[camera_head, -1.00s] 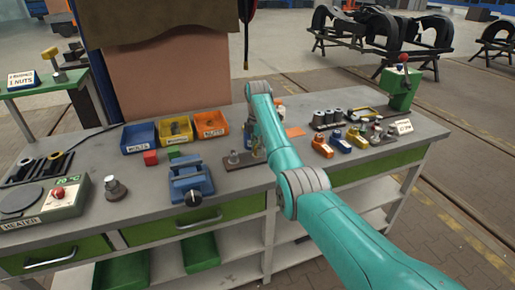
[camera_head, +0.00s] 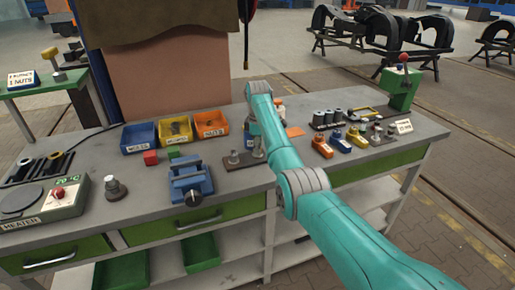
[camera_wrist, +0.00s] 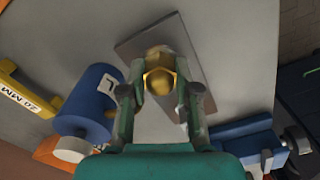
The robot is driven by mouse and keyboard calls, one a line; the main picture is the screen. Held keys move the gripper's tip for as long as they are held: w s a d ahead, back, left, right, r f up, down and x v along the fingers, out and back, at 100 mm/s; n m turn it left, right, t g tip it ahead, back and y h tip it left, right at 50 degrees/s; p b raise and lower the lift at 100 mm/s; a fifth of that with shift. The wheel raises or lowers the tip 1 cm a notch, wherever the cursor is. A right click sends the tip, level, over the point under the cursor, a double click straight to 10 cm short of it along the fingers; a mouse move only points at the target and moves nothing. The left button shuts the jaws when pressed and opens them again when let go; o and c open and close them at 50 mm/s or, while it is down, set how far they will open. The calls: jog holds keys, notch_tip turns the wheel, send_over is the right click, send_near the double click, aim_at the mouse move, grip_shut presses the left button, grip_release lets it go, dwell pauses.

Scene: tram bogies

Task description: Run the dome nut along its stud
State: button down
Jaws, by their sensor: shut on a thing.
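In the wrist view a brass-coloured dome nut (camera_wrist: 160,80) sits between my fingertips. My gripper (camera_wrist: 158,88) is shut on it, one finger on each side. The nut is over a dark flat plate (camera_wrist: 195,70); the stud under it is hidden by the nut. In the head view the plate (camera_head: 237,166) lies on the bench with upright metal studs (camera_head: 234,157) on it. My arm covers part of that spot, and the nut and fingertips cannot be made out there.
A blue vise (camera_head: 190,183) stands left of the plate; it also shows in the wrist view (camera_wrist: 242,135). A blue bottle (camera_wrist: 88,100) is close to my left finger. Blue, yellow and orange bins (camera_head: 210,124) stand behind.

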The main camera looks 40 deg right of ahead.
jog(key=m, duration=0.4)
jog(key=shift+m, duration=0.3)
jog(key=m, duration=0.3)
jog(key=shift+r+m, duration=0.1)
jog(key=shift+m, duration=0.3)
jog(key=m, duration=0.4)
jog(key=shift+w, duration=0.1)
jog(key=m, duration=0.4)
jog(key=shift+r, duration=0.1)
jog(key=m, duration=0.3)
jog(key=shift+m, duration=0.3)
jog(key=m, duration=0.4)
jog(key=shift+m, duration=0.3)
jog(key=m, duration=0.7)
jog(key=shift+r, duration=0.1)
jog(key=shift+w, duration=0.1)
